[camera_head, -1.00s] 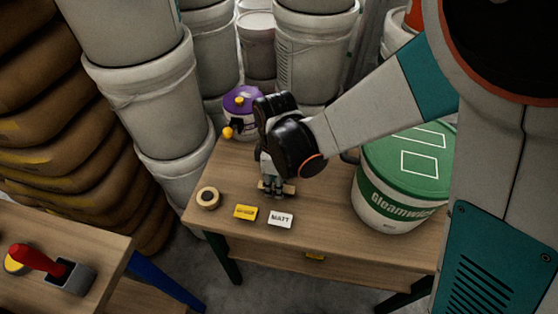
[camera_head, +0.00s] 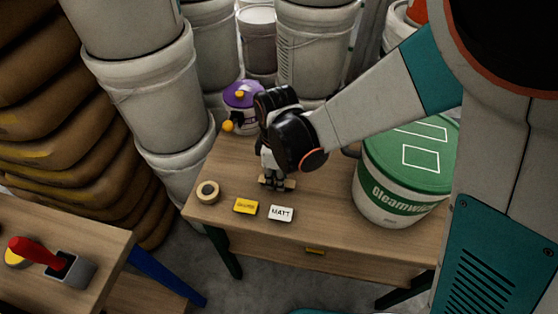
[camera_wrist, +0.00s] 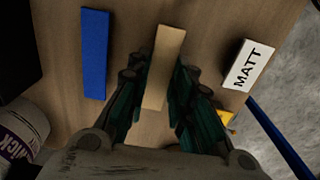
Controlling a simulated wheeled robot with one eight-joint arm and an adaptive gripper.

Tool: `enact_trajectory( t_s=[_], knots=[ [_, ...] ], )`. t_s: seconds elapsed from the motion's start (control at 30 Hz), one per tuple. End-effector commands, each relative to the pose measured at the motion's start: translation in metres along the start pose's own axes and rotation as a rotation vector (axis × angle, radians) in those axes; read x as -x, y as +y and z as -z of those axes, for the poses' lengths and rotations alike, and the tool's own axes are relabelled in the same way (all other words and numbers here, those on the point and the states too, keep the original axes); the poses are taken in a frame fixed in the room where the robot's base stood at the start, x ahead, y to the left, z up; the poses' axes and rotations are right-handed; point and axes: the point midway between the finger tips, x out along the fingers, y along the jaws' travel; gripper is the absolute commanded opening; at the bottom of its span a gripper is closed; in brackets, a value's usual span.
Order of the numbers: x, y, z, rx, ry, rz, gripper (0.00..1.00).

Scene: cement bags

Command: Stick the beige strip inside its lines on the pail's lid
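The beige strip (camera_wrist: 165,62) lies on the wooden table. My gripper is open. In the head view my gripper (camera_head: 275,184) points down at the table, and one end of the strip (camera_head: 290,184) shows beside the fingers. The pail (camera_head: 385,202) stands at the right of the table. Its green lid (camera_head: 385,150) bears white outlined boxes, empty where visible. My arm hides part of the lid.
A blue strip (camera_wrist: 95,52) lies left of the beige one in the wrist view. A tape roll (camera_head: 207,191), a yellow label block (camera_head: 245,206) and a white MATT block (camera_head: 281,214) sit along the front edge. A purple-topped container (camera_head: 242,95) stands behind.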

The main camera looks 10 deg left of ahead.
Motion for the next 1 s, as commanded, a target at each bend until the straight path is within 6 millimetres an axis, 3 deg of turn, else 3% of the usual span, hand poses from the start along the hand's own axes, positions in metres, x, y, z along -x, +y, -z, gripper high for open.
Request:
enact_trajectory(
  t_s=[0.1, 1.0],
  knots=[
    [0.0, 0.0, 0.0, 0.0, 0.0, 0.0, 0.01],
    [0.018, 0.0, 0.0, 0.0, 0.0, 0.0, 0.01]
  ],
)
